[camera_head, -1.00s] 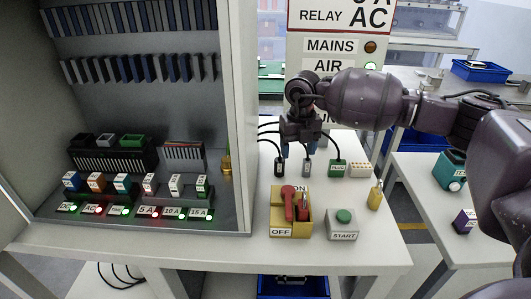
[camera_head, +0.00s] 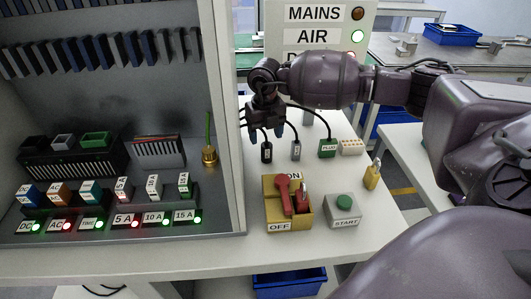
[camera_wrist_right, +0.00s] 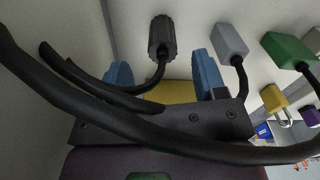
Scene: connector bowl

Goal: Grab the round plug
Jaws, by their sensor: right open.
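The round plug, a black ridged cylinder with a black cable, stands on the white table at the back left in the head view (camera_head: 266,153). It also shows in the right wrist view (camera_wrist_right: 162,38), beyond and between the fingertips. My right gripper (camera_head: 266,131) is open and empty, just above and behind the round plug, its blue fingers apart on either side. The fingers also show in the wrist view (camera_wrist_right: 162,76); they do not visibly touch the plug. My left gripper is not in view.
A grey plug (camera_head: 296,151) and a green plug (camera_head: 327,149) stand to the right. A beige block (camera_head: 351,147) and a yellow padlock (camera_head: 372,175) lie farther right. In front are a red-handled switch box (camera_head: 273,212) and a START button box (camera_head: 344,208). A cabinet wall (camera_head: 232,150) rises at left.

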